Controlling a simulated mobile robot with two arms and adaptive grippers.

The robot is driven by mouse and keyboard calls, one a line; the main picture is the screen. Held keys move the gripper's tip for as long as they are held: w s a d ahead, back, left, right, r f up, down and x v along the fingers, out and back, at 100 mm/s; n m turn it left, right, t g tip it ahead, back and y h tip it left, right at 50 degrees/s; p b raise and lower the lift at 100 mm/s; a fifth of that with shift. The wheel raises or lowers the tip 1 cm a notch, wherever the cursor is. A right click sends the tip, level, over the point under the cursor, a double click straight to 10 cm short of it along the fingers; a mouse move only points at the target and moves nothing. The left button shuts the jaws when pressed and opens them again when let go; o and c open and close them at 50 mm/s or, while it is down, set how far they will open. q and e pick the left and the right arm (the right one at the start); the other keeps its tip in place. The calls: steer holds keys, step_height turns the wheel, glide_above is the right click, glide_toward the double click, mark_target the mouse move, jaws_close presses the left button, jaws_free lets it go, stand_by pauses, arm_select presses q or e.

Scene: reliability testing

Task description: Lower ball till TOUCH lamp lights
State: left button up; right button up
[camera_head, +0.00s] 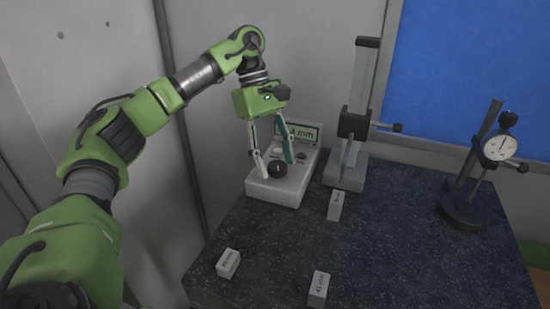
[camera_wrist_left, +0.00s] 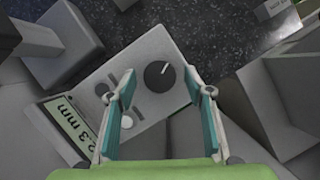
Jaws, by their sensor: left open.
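A light grey control box (camera_head: 285,190) stands at the back left of the dark speckled table. It has a round black knob (camera_head: 277,169) with a white pointer line, which also shows in the left wrist view (camera_wrist_left: 159,77). A tilted display (camera_wrist_left: 72,126) reads about "2.3 mm", its first digit unclear. Two small round controls (camera_wrist_left: 101,90) sit between display and knob. My left gripper (camera_head: 275,164) is open above the box, fingers pointing down on either side of the knob; I cannot tell whether they touch it. The ball and a lit TOUCH lamp cannot be made out.
A tall height gauge (camera_head: 352,125) stands right of the box. A dial indicator on a stand (camera_head: 500,147) is at the far right. Labelled white blocks lie at the front left (camera_head: 228,263), front middle (camera_head: 318,289) and near the gauge (camera_head: 335,205). The table's right half is mostly clear.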

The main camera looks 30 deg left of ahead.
arm_select(q)
steer(key=c, duration=1.1)
